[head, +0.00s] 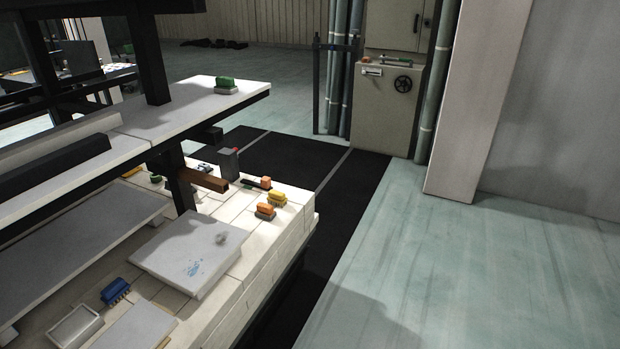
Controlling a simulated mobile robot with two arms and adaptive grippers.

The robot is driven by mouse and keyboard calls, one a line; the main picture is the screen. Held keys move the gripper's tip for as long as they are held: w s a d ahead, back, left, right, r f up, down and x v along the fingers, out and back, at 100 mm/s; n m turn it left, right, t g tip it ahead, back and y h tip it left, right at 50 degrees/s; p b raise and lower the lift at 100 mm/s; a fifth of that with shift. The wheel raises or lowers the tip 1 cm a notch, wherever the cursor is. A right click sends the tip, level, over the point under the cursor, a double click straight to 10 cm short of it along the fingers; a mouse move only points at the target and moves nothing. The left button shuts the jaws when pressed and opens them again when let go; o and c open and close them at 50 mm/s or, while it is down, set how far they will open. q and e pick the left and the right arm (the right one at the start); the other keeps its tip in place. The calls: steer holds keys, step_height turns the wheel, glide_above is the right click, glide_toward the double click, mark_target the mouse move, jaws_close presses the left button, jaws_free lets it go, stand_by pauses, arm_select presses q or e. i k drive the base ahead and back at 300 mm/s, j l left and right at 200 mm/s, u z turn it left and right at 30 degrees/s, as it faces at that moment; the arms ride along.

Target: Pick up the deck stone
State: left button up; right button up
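I cannot tell for sure which item is the deck stone. On the lower white brick deck (243,263) of the kiln car, small blocks with coloured tops sit near the far right corner. These are a yellow-topped block (278,197) and an orange-topped block with a brown base (265,211). An orange-ended item (266,183) with a dark part lies just behind them. A green-topped block with a pale base (226,85) stands on the upper shelf (185,110). Neither of my grippers is in view.
Dark posts (180,178) carry the upper shelf over the deck. A grey slab (188,252), a blue brush-like item (115,290) and a pale tray (75,326) lie on the deck. A cabinet with a handwheel (403,84) stands behind. The pale green floor (450,260) at right is clear.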

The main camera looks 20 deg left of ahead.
mark_target(265, 211)
steer(key=i+u, duration=0.15)
steer(key=i, duration=0.3)
steer(key=i+l+u, duration=0.2)
steer(key=i, duration=0.25)
steer(key=i+u, duration=0.15)
steer(key=i, duration=0.25)
steer(key=i+l+u, duration=0.2)
steer(key=i, duration=0.25)
